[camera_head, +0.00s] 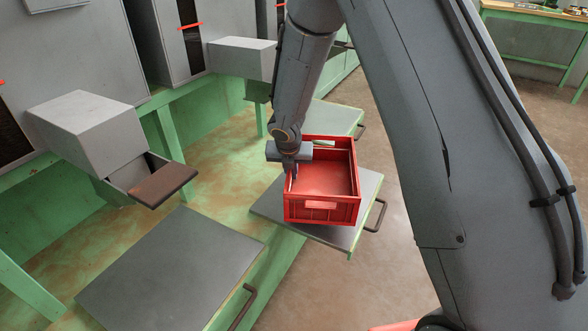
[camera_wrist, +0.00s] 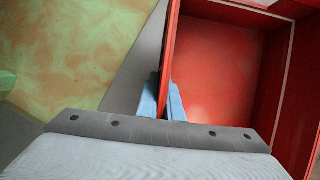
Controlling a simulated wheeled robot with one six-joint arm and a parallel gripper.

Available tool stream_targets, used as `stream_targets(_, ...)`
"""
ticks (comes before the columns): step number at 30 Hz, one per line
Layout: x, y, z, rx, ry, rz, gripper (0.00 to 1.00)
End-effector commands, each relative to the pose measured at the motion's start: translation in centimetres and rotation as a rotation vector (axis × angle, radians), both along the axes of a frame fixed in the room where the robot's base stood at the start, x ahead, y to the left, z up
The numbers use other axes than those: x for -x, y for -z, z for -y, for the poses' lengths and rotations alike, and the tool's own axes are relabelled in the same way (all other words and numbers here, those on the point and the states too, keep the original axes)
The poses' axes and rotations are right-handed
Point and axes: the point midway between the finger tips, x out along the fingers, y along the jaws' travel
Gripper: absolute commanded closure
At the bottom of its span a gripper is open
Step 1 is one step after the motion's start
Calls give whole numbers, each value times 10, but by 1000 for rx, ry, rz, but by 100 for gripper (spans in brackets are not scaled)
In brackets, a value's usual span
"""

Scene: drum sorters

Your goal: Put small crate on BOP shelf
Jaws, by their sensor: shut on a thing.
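The small red crate (camera_head: 322,212) is upright and looks empty, over a grey shelf plate (camera_head: 272,205) in the middle of the head view. I cannot tell if it rests on the plate or hangs just above it. My gripper (camera_head: 291,172) is shut on the crate's left wall. In the wrist view the blue fingertips of my gripper (camera_wrist: 167,98) pinch the wall of the crate (camera_wrist: 215,70) from both sides. No BOP label is readable, so I cannot tell which shelf is BOP.
Another grey plate (camera_head: 170,270) with a handle lies at the front left, bare. A further plate (camera_head: 335,115) is behind the crate. Grey boxes (camera_head: 85,125) on green frames line the left, one with a brown flap (camera_head: 163,186). Open floor (camera_head: 400,275) lies right of the plates.

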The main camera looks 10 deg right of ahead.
Motion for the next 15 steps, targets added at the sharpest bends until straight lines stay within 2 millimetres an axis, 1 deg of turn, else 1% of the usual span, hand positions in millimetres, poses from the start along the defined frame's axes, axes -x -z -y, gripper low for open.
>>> stream_targets(1, -10, -1, 4, -1, 4, 0, 100)
stream_targets(3, -23, 0, 6, 0, 3, 1, 100)
stream_targets(6, -35, 0, 9, 0, 1, 2, 100)
stream_targets(11, -42, 4, 10, 0, -1, -1, 100)
stream_targets(15, -42, 23, 10, 1, -2, -1, 100)
